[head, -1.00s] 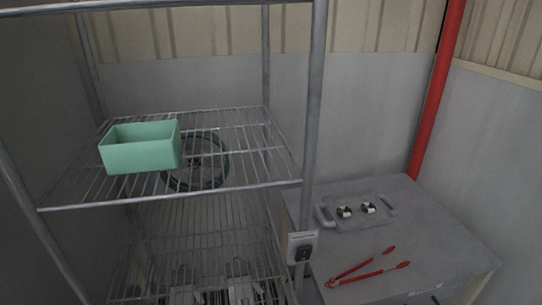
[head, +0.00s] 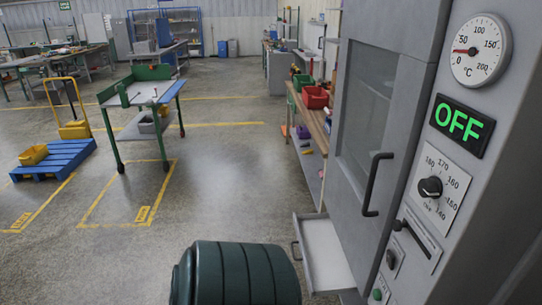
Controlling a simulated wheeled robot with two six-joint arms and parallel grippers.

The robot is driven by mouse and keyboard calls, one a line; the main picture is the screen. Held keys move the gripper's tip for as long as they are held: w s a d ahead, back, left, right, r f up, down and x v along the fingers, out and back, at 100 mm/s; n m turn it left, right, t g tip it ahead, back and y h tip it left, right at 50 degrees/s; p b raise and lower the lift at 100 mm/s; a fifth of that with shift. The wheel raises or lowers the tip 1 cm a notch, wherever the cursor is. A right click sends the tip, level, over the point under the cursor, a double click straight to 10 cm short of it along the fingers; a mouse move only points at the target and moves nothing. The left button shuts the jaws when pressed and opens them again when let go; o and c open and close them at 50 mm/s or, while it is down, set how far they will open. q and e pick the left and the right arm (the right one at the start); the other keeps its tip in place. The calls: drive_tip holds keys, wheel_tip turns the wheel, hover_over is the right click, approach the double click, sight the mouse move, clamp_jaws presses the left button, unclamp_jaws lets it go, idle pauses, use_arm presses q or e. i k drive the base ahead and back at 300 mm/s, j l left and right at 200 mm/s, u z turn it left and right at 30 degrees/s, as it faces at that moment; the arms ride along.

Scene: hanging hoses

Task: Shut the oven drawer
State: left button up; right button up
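The oven (head: 375,115) is a tall grey cabinet on the right, seen at a slant. Its upper door looks closed and has a dark bar handle (head: 375,184). Below the door, the oven drawer (head: 327,256) sticks out to the left, open. Neither of my grippers is in view.
A dark green ribbed round object (head: 237,275) stands close to the drawer's front at the bottom. A wooden bench with bins (head: 315,97) is beyond the oven. A green-legged trolley (head: 145,95) and blue pallet (head: 55,158) stand left. The middle floor is clear.

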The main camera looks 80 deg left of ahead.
sight(327, 271)
drive_tip(key=u, duration=2)
